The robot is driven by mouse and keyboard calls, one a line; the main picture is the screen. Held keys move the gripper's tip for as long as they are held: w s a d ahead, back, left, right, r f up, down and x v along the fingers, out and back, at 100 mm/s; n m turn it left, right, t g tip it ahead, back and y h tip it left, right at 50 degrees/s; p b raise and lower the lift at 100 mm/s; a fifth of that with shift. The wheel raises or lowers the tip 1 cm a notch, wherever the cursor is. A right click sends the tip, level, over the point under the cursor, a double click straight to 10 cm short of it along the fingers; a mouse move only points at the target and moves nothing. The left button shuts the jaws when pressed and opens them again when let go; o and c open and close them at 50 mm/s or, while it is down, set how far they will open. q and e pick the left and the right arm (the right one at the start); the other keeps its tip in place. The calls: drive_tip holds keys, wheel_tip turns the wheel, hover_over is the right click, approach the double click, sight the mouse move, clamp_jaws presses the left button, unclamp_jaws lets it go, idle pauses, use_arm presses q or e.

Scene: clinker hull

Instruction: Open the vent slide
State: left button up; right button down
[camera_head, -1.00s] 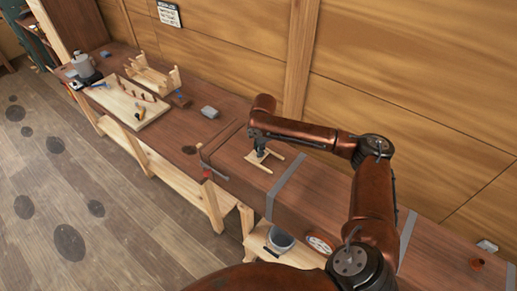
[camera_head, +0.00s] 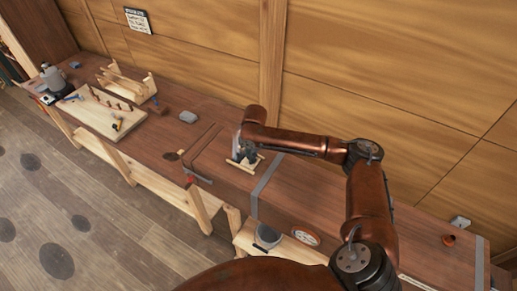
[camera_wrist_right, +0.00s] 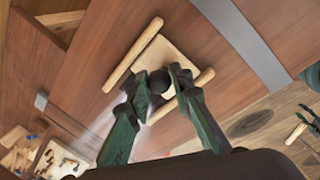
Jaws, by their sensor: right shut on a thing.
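The vent slide is a pale wooden plate (camera_wrist_right: 178,52) between two round pale rails on the brown wooden top; it shows small in the head view. A dark round knob (camera_wrist_right: 159,81) sits on the plate. My right gripper (camera_wrist_right: 160,78) is shut on this knob, one finger on each side. In the head view my right gripper (camera_head: 243,153) is over the rails and covers most of the plate. My fingers hide part of the plate and whatever lies under it. A hazy pale streak shows beside the left finger in the wrist view. My left gripper is not in view.
A grey strap (camera_head: 267,188) crosses the top just right of the slide. A grey block (camera_head: 188,117), a tray of tools (camera_head: 108,108) and a wooden rack (camera_head: 127,84) stand further left.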

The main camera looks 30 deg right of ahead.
sight(253, 166)
drive_tip(key=shift+d, duration=0.1)
drive_tip(key=c, duration=1.7)
unclamp_jaws()
drive_tip(key=shift+s, duration=0.1)
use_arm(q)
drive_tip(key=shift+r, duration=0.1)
use_arm(e)
drive_tip(key=r, duration=0.4)
drive_tip(key=s+r, duration=0.1)
drive_tip(key=r, duration=0.3)
drive_tip(key=s+r, duration=0.1)
drive_tip(key=r, duration=0.3)
drive_tip(key=shift+s, duration=0.15)
drive_tip(key=shift+f, duration=0.1)
